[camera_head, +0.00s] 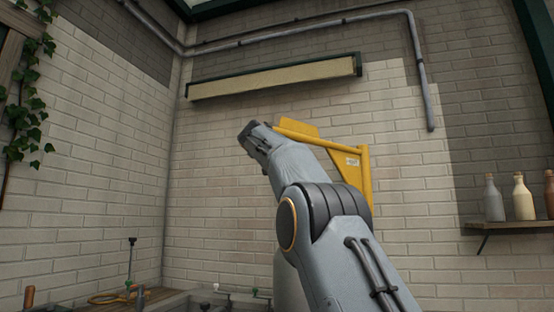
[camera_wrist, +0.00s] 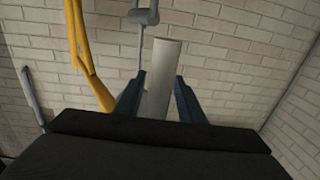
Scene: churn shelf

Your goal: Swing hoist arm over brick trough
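The yellow hoist arm (camera_head: 365,180), with a triangular plate and a small label, stands against the brick wall behind my arm. In the wrist view its yellow bar (camera_wrist: 82,45) runs down the left side. My gripper (camera_head: 250,130) is at the left end of the hoist arm in the head view; its fingers are not clear there. In the wrist view my gripper's two dark fingers (camera_wrist: 160,78) stand apart, with a pale cylinder (camera_wrist: 163,58) lined up between them. I cannot tell if they touch it. A grey fitting (camera_wrist: 145,15) on a thin rod shows beside it. I make out no brick trough.
A pale beam (camera_head: 275,80) and metal pipes (camera_head: 425,95) run along the wall above. Bottles (camera_head: 523,198) stand on a small shelf (camera_head: 510,226) at the right. Small items, including a yellow coil (camera_head: 108,299), lie at the lower left. The wall corner is left of my arm.

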